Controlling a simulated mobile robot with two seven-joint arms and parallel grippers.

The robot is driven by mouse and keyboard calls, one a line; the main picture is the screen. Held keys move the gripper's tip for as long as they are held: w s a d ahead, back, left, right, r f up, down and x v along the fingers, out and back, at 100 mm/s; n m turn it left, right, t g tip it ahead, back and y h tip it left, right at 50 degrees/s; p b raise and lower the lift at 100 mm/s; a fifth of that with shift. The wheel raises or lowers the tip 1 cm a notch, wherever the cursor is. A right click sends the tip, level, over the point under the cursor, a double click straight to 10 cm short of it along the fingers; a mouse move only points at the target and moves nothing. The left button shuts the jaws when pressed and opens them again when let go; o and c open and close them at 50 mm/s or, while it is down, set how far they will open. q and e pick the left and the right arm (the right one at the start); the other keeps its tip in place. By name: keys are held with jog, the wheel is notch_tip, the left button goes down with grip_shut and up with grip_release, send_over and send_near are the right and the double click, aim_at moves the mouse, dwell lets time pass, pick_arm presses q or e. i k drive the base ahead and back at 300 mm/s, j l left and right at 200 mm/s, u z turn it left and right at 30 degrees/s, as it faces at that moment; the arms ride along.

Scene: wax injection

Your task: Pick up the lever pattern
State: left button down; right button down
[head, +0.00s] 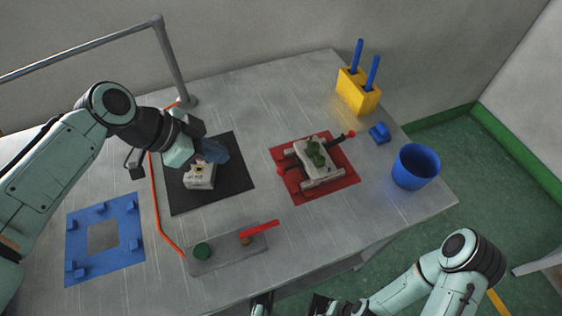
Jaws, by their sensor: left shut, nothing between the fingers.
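A green piece (317,154), which may be the lever pattern, lies on a pale block (320,172) in a fixture on the red mat (345,186). I cannot tell its exact shape. My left gripper (190,150) is over the black mat (235,182), left of the red mat and apart from the green piece. It is shut with nothing in it; its fingertips are hard to make out. A white labelled box (199,180) and a bluish translucent shape (214,151) are close by it. My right gripper (318,304) is partly cut off at the bottom edge.
A grey plate (218,256) with a green knob and red handle lies in front. A blue frame (75,240) is at left. A yellow holder (358,94), a small blue block (379,132) and a blue cup (415,167) are at right. An orange cable (156,205) crosses the table.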

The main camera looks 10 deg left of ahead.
aim_at(314, 148)
jog(key=k, duration=1.5)
